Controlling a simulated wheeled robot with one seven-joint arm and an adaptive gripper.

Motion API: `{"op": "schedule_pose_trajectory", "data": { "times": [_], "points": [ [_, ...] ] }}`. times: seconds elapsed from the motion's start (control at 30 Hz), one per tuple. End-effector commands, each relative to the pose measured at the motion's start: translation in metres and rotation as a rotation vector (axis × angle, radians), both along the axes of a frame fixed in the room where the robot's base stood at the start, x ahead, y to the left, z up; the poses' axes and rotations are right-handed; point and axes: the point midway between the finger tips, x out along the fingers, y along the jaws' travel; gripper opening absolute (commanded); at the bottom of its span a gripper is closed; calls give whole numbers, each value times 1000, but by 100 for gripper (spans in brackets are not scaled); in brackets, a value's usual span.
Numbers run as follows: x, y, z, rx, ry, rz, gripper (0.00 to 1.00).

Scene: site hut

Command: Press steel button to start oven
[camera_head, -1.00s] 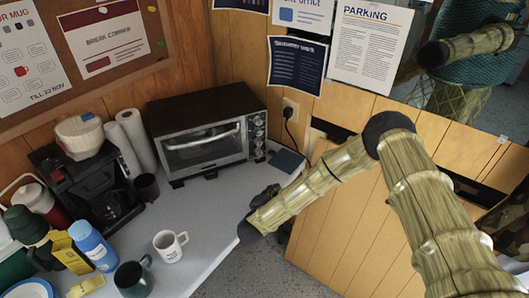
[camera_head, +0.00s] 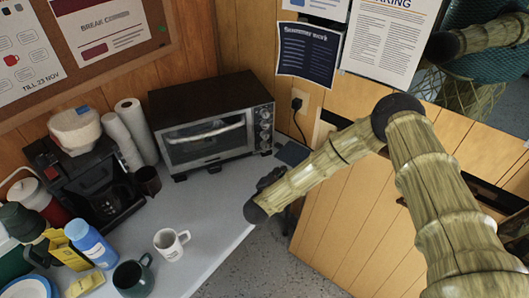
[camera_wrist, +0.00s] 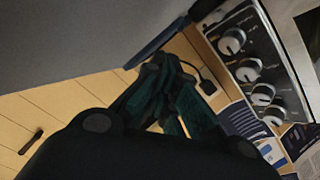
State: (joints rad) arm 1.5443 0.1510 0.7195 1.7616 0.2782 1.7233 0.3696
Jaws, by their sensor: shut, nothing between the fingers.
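The toaster oven (camera_head: 210,122) is black and steel and stands at the back of the grey counter, its glass door shut. Its control panel (camera_head: 264,128) on the right side has several round knobs in a column. The panel also shows at the upper right of the wrist view (camera_wrist: 255,62). The lowest round control (camera_wrist: 275,116) is partly hidden there, and I cannot tell whether it is the steel button. My gripper (camera_head: 270,180) is beyond the counter's right edge, below and in front of the panel, apart from it. Its dark fingers (camera_wrist: 165,75) are shut and empty.
A white mug (camera_head: 170,245), a dark green mug (camera_head: 133,276) and a blue bottle (camera_head: 88,243) stand at the left front of the counter. A coffee maker (camera_head: 90,185) is left of the oven. A plug and cord (camera_head: 297,107) hang right of it. The counter before the oven is clear.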

Motion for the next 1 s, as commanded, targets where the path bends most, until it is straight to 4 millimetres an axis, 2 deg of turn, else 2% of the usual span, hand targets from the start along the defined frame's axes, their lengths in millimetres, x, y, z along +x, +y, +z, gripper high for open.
{"op": "schedule_pose_trajectory", "data": {
  "times": [0.63, 1.0],
  "points": [
    [61, 32, -2, 1, -1, 4, 0],
    [76, 39, 0, 0, 0, 5, 0]
  ]
}}
